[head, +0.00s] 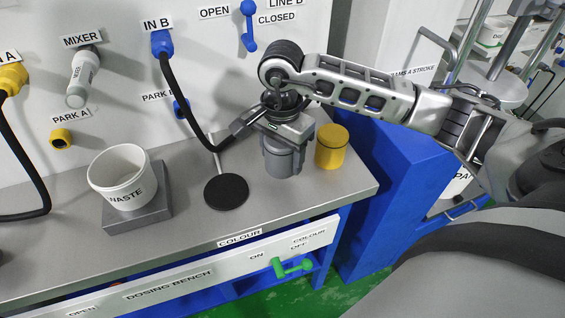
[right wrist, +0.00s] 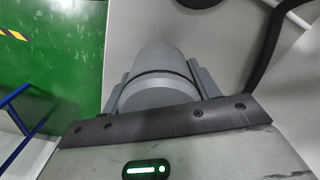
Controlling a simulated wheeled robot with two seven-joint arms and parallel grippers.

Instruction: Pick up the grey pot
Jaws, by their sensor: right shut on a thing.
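The grey pot (head: 281,159) stands upright on the steel bench top, left of a yellow pot (head: 331,147). My right gripper (head: 284,138) comes down on it from above and is shut on its upper part, which the gripper partly hides. In the right wrist view the grey pot (right wrist: 158,78) sits between the two fingers of the gripper (right wrist: 160,88). I cannot tell whether its base touches the bench. My left gripper is not in view.
A black round plate (head: 226,192) on a stand with a rod is just left of the pot. A white WASTE bucket (head: 124,178) stands on a grey block (head: 138,212). A black hose (head: 180,100) hangs from IN B close by. The bench front is clear.

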